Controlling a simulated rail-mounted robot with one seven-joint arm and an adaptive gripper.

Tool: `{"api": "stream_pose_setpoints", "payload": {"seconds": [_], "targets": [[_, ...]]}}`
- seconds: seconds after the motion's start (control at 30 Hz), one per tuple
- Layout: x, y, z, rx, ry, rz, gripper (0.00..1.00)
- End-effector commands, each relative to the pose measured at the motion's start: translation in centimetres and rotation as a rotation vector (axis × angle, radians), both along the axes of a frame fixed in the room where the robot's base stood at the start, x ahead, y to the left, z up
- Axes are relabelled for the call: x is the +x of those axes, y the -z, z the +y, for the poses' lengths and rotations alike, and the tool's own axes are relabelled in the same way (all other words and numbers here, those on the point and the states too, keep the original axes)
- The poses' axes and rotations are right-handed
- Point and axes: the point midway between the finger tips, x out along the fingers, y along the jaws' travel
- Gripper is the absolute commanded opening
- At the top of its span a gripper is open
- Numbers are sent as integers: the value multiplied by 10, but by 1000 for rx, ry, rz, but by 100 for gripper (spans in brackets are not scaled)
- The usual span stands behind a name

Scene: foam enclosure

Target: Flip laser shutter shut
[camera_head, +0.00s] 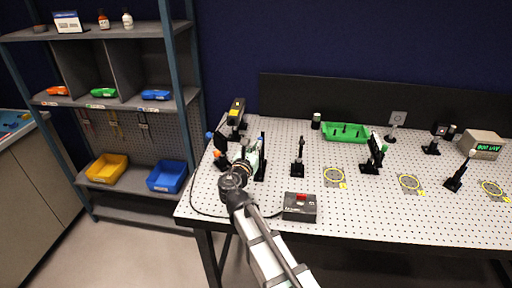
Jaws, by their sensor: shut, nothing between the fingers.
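The laser (236,111), a black box with a yellow label, stands at the back left of the perforated optical table (370,215). Dark mounts with blue and orange knobs (219,143) stand in front of it. I cannot tell for certain which small part is the shutter; my arm hides some of this area. My gripper (254,150) is among the mounts, in front of the laser, beside a black upright plate (262,155). It is shut and holds nothing visible. Its fingertips are hard to make out, and I cannot tell whether they touch anything.
A dark control box (299,208) with a red top part sits to the right of my arm, with a cable running left. Several optic posts (298,160), a green tray (345,132) and a display box (482,146) stand farther right. A shelf (120,105) is at left.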

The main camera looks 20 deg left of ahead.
Motion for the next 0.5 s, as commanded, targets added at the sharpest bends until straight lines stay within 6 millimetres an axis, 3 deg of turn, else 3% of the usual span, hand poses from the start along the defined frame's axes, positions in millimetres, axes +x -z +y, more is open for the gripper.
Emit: {"api": "stream_pose_setpoints", "payload": {"seconds": [0.3,0.5], "targets": [[47,0,10,1,2,-1,0],[51,-1,10,0,-1,-1,0]]}}
